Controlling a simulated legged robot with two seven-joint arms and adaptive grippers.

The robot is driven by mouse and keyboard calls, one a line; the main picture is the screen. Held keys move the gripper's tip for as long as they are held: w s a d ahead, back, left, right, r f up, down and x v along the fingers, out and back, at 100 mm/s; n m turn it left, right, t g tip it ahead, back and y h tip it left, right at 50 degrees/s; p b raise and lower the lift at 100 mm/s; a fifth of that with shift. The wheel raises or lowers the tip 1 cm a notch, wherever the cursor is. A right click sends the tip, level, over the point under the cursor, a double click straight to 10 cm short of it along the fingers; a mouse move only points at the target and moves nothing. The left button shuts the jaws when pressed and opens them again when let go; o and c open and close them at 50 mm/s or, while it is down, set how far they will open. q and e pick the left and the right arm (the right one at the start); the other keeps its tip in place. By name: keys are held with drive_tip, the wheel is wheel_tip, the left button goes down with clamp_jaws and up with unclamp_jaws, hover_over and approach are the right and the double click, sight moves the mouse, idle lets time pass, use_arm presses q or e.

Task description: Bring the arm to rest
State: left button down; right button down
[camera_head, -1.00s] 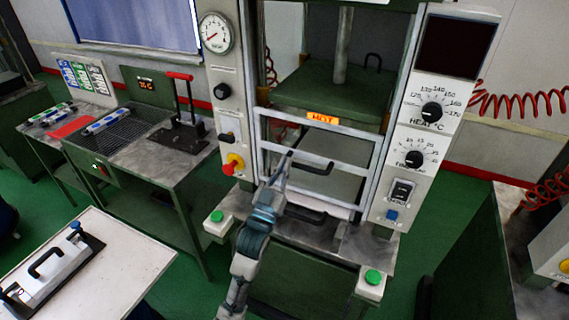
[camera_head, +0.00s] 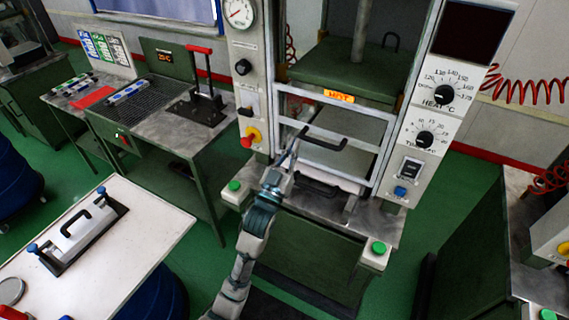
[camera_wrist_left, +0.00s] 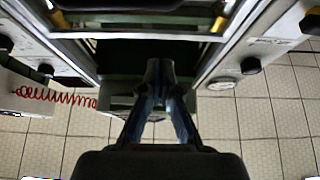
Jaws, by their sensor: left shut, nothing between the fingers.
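My left arm reaches up from the bottom of the head view to the front of the hot press (camera_head: 340,130). My left gripper (camera_head: 292,152) is at the press's light metal guard frame (camera_head: 325,147), close to its left side. Whether it touches the frame cannot be told. In the left wrist view the gripper's fingers (camera_wrist_left: 158,75) are together with nothing between them, in front of the dark press opening. My right gripper is in neither view.
A white table (camera_head: 140,235) with a handled mould plate (camera_head: 78,235) stands at the lower left. A green bench (camera_head: 150,110) with a red-handled lever press (camera_head: 203,95) stands behind it. Green buttons (camera_head: 379,248) flank the press front. Green floor is clear between table and press.

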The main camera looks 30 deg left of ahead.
use_arm(q)
drive_tip(key=s+d+f+g, duration=0.1)
drive_tip(key=s+f+g, duration=0.3)
drive_tip(key=f, duration=0.7)
drive_tip(key=s+f+g, duration=0.4)
drive_tip(key=s+f, duration=0.1)
drive_tip(key=f, duration=0.5)
drive_tip(key=s+d+f+g, duration=0.1)
drive_tip(key=s+f+g, duration=0.3)
drive_tip(key=f, duration=0.7)
drive_tip(key=s+d+f+m+g, duration=0.1)
drive_tip(key=s+f+g, duration=0.5)
drive_tip(key=s, duration=0.5)
drive_tip(key=s+f+g, duration=0.3)
drive_tip(key=s+f, duration=0.5)
drive_tip(key=s, duration=0.2)
drive_tip(key=s+f, duration=0.2)
drive_tip(key=f, duration=1.3)
drive_tip(key=s+f+g, duration=0.1)
drive_tip(key=s+f, duration=0.2)
drive_tip(key=f, duration=1.2)
drive_tip(key=shift+s+m+y, duration=0.15)
drive_tip(key=shift+m+y, duration=0.15)
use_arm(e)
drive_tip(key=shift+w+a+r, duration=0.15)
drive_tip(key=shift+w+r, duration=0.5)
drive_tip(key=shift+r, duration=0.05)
use_arm(q)
drive_tip(key=shift+s+a+f, duration=0.1)
drive_tip(key=shift+a, duration=0.05)
